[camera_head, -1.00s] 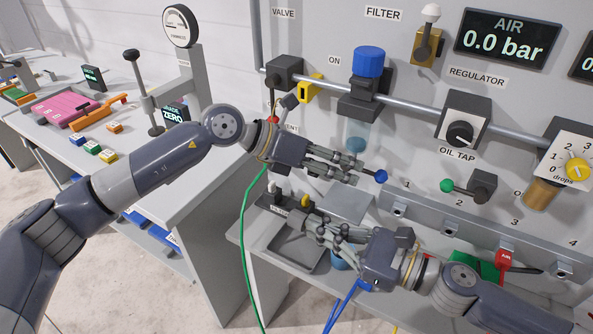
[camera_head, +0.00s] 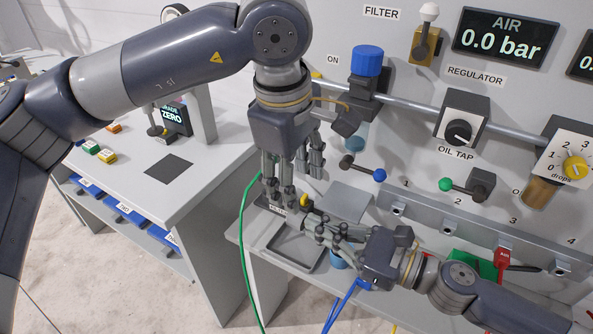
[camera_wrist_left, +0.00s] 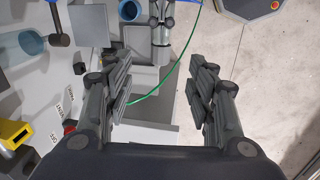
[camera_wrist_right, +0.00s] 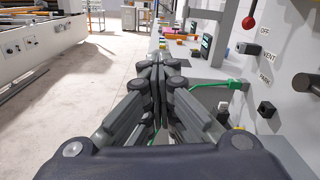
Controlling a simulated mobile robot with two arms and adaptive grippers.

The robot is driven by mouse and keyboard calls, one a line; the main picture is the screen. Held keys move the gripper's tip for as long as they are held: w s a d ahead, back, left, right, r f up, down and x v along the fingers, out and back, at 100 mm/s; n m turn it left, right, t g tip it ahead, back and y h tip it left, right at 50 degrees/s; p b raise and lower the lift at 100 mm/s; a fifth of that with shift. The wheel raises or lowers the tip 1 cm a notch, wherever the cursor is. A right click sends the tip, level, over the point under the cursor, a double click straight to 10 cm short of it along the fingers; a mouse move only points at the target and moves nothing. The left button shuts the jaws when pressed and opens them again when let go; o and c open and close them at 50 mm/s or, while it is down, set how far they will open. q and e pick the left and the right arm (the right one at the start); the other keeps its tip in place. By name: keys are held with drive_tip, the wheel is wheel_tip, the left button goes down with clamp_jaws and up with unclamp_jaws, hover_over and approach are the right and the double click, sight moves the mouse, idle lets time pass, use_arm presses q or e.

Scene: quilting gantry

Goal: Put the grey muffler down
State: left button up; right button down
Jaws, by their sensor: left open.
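I cannot clearly make out the grey muffler in any view. My right gripper (camera_head: 308,217) is at the front left of the grey shelf, beside a small dark block. In the right wrist view its fingertips (camera_wrist_right: 158,66) are drawn close together; whether something grey is between them cannot be told. My left gripper (camera_head: 288,195) is open and points down, just above and behind the right fingertips in the head view. In the left wrist view the left fingers (camera_wrist_left: 164,92) are wide apart with nothing between them.
A shallow grey tray (camera_head: 297,268) lies below the right fingers. A yellow-topped piece (camera_head: 304,202) stands by the fingertips. A green hose (camera_head: 244,250) hangs at the shelf's left edge. A blue-handled tap (camera_head: 379,175) sticks out from the panel. A side bench (camera_head: 215,180) stands left.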

sight(303, 216)
use_arm(q)
drive_tip(key=f, duration=0.3)
drive_tip(key=w+f, duration=0.1)
drive_tip(key=f, duration=0.3)
drive_tip(key=d+f, duration=0.1)
drive_tip(key=f, duration=0.2)
drive_tip(key=shift+w+f, duration=0.3)
drive_tip(key=c, duration=1.1)
clamp_jaws()
use_arm(e)
drive_tip(key=c, duration=1.9)
unclamp_jaws()
drive_tip(key=shift+o, duration=0.7)
drive_tip(key=shift+o, duration=0.2)
